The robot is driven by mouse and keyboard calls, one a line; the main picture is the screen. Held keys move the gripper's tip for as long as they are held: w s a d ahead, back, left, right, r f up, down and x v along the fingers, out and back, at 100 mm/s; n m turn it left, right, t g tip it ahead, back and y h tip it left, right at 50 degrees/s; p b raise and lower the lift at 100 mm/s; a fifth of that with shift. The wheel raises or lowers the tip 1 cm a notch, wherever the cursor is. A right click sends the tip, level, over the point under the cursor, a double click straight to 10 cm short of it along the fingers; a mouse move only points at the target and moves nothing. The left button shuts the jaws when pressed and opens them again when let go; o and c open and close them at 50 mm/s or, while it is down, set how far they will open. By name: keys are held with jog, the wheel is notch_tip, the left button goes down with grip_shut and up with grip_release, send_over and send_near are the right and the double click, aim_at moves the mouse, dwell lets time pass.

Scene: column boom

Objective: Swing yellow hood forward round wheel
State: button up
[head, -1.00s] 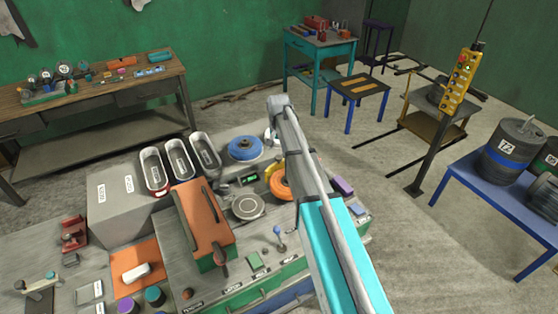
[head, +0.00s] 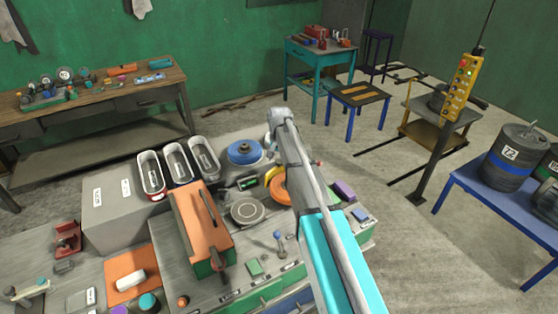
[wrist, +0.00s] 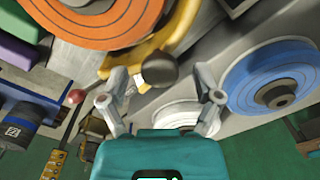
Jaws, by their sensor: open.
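The yellow hood (wrist: 148,50) curves along the edge of the orange wheel (wrist: 105,22) in the wrist view. A dark round knob (wrist: 158,68) sits at the hood. My gripper (wrist: 160,85) is open, with one finger on each side of the knob; no contact shows. In the head view a small part of the yellow hood (head: 270,175) shows at the upper left of the orange wheel (head: 280,190), beside my arm. My gripper is hidden behind the arm in that view.
A blue wheel (wrist: 274,82) and a white wheel (wrist: 180,115) are close by in the wrist view. A red-tipped rod (wrist: 76,96) stands left of my gripper. In the head view a purple block (head: 344,190) and an orange-topped box (head: 202,222) flank the wheels.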

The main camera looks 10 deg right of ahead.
grip_shut()
